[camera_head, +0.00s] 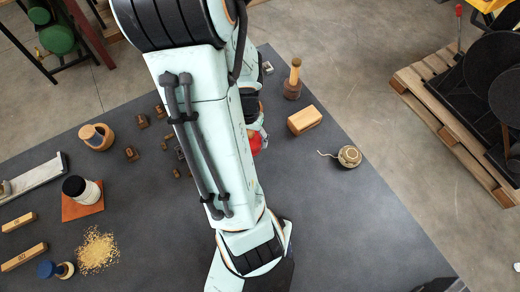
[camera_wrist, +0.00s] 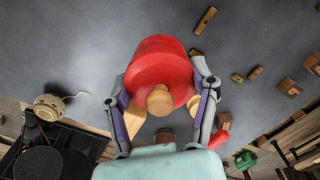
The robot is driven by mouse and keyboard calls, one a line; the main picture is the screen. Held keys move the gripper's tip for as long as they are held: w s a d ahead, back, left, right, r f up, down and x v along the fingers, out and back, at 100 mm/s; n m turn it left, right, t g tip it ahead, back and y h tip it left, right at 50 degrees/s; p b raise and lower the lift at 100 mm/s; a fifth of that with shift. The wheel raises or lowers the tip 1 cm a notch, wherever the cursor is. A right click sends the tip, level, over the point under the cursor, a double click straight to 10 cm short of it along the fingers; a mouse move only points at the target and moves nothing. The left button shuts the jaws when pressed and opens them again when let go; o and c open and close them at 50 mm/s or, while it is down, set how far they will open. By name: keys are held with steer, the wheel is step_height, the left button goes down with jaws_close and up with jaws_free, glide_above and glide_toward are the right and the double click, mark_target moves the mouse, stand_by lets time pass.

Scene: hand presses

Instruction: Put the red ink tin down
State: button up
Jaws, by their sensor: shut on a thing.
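The red ink tin (camera_wrist: 160,62) is a rounded red body with a pale wooden knob facing the wrist camera. My gripper (camera_wrist: 160,92) is shut on it, with one finger against each side. In the head view only a small red part of the tin (camera_head: 256,142) shows past my arm, left of the wooden block. My fingers are hidden there. The dark grey table top (camera_head: 345,215) lies beneath. I cannot tell how far the tin's underside is from the table, as the underside is hidden.
Close by stand a wooden block (camera_head: 304,120), a wooden-handled tool (camera_head: 293,80) and a twine ball (camera_head: 349,156). Several small dark blocks (camera_head: 131,154) lie left of my arm. A black-and-white jar (camera_head: 82,188) stands on an orange mat. The table's right front is clear.

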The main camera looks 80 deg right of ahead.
steer(key=shift+s+d+f+m, duration=0.1)
steer(key=shift+s+f+m, duration=0.15)
steer(key=shift+s, duration=0.35)
steer(key=shift+s+d+f+m, duration=0.1)
steer(key=shift+s+m, duration=0.15)
steer(key=shift+s, duration=0.35)
step_height(320, 180, down, 3)
steer(key=shift+s+r, duration=0.1)
steer(key=shift+r, duration=0.05)
steer(key=shift+f, duration=2.35)
steer(key=shift+f, duration=0.1)
steer(key=o, duration=1.2)
step_height(320, 180, up, 12)
steer(key=shift+r, duration=0.15)
